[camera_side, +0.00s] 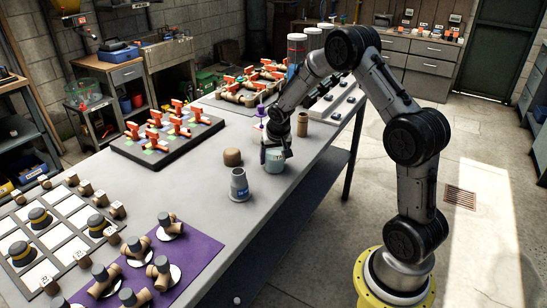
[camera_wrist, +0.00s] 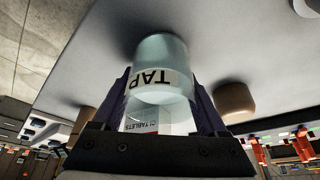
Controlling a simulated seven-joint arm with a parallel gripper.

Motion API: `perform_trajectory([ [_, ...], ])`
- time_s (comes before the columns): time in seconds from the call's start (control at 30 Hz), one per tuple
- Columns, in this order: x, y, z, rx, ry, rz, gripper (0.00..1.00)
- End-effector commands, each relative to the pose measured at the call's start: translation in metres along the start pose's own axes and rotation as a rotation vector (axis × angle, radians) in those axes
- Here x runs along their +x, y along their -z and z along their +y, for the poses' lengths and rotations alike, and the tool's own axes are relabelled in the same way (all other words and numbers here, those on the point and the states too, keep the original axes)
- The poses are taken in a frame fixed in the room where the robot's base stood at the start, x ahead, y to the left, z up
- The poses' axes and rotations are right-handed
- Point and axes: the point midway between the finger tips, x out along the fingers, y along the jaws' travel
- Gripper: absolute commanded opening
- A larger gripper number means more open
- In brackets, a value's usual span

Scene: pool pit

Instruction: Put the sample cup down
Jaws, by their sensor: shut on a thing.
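The sample cup (camera_side: 274,163) is a pale, translucent cup on the grey table, right of its middle in the side view. In the wrist view the cup (camera_wrist: 165,62) fills the space between the jaws, with a white label reading "TAP". My gripper (camera_side: 275,148) is shut on the cup from above; its dark fingers also show in the wrist view (camera_wrist: 160,103). The cup's base is at or very near the tabletop; I cannot tell if it touches. A second label reading "TABLETS" shows in the lower middle of the wrist view.
A dark tray of orange-handled valves (camera_side: 165,145) and a purple mat (camera_side: 195,248) lie further left. Table in front is clear.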

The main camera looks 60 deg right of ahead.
Motion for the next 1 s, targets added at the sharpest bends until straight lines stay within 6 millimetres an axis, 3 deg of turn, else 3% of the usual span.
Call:
perform_trajectory([
  [0.23, 0.003, -0.001, 0.0, -0.001, 0.0, 0.002, 0.1],
  [0.27, 0.003, -0.001, 0.0, -0.001, 0.0, 0.001, 0.79],
  [0.37, 0.003, -0.001, 0.0, 0.0, 0.0, 0.001, 0.97],
  [0.73, -0.004, 0.001, 0.0, 0.001, 0.001, 0.002, 1.0],
  [1.0, -0.053, 0.001, 0.0, 0.001, 0.003, 0.005, 1.0],
])
